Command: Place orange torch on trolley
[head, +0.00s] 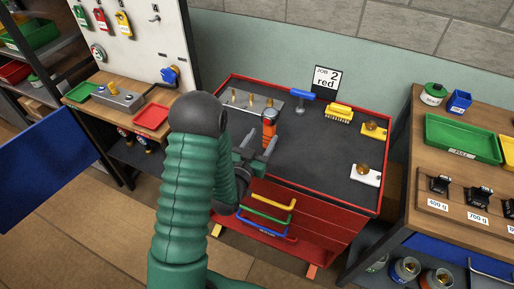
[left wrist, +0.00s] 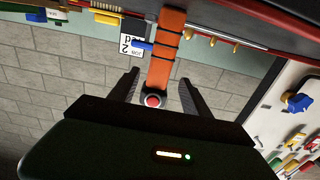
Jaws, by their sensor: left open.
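My right gripper is not in view.
A wooden bench with a green tray (head: 462,138) stands right. The trolley's middle is clear.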

